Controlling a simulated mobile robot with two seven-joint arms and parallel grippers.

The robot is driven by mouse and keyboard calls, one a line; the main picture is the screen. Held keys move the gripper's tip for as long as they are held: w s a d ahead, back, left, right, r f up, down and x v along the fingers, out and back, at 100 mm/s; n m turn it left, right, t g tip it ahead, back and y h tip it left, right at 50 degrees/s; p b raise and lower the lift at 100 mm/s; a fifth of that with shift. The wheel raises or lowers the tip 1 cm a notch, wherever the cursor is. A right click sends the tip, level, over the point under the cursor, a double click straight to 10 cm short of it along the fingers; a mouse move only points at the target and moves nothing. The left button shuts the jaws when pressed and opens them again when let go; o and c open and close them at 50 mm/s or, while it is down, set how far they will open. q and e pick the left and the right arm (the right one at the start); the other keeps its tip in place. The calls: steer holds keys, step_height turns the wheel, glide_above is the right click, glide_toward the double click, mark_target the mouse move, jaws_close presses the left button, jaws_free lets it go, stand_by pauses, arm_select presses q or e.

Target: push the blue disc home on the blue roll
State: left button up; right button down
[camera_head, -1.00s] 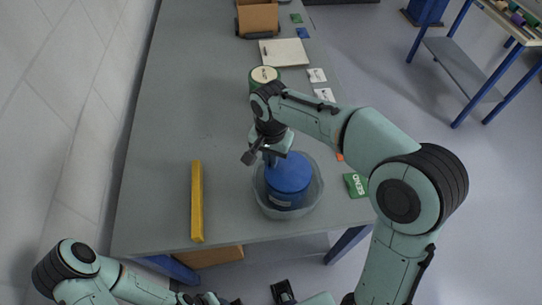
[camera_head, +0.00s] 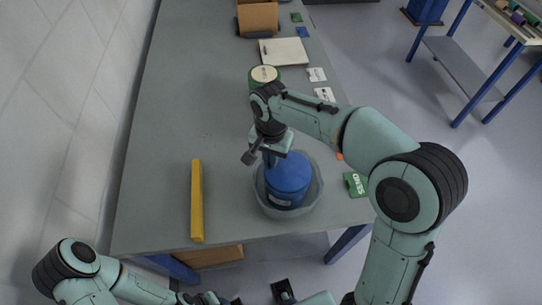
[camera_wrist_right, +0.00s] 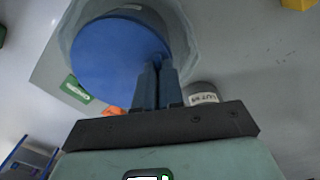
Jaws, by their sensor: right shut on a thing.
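The blue roll (camera_head: 284,199) stands upright in a translucent tub (camera_head: 314,195) near the table's front edge. It carries a small white label. The blue disc (camera_head: 290,170) covers its top; in the right wrist view the disc (camera_wrist_right: 108,58) is a broad blue circle. I cannot tell if any gap is left under it. My right gripper (camera_head: 268,160) is at the disc's far-left edge, shut on the disc. Its fingertips (camera_wrist_right: 158,64) hide the part they hold. My left gripper (camera_head: 207,299) is partly cut off at the bottom edge; its fingers are unclear.
A yellow bar (camera_head: 197,201) lies left of the tub. A green roll with a pale top (camera_head: 264,75) stands behind my right wrist. A green card (camera_head: 356,184) lies right of the tub. A cardboard box (camera_head: 258,18) and white board (camera_head: 284,52) are farther back. The table's left middle is clear.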

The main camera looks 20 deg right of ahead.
arm_select(q)
steer(key=shift+s+f, duration=0.15)
steer(key=shift+f, duration=0.15)
arm_select(e)
steer(key=shift+s+f, duration=0.15)
steer(key=shift+f, duration=0.45)
steer(key=c, duration=1.2)
jaws_free()
steer(key=shift+o, duration=0.2)
steer(key=o, duration=0.5)
steer(key=shift+d, duration=0.1)
steer(key=shift+c, duration=0.2)
arm_select(q)
steer(key=shift+r, duration=0.15)
arm_select(e)
steer(key=shift+r, duration=0.15)
steer(key=shift+r+p, duration=0.8)
steer(key=shift+r, duration=0.55)
arm_select(q)
steer(key=w+r+p, duration=0.2)
steer(key=w+r, duration=0.1)
steer(key=r, duration=0.2)
steer(key=shift+w+r+p, duration=0.2)
steer(key=shift+p, duration=0.15)
arm_select(e)
steer(key=shift+r, duration=2.2)
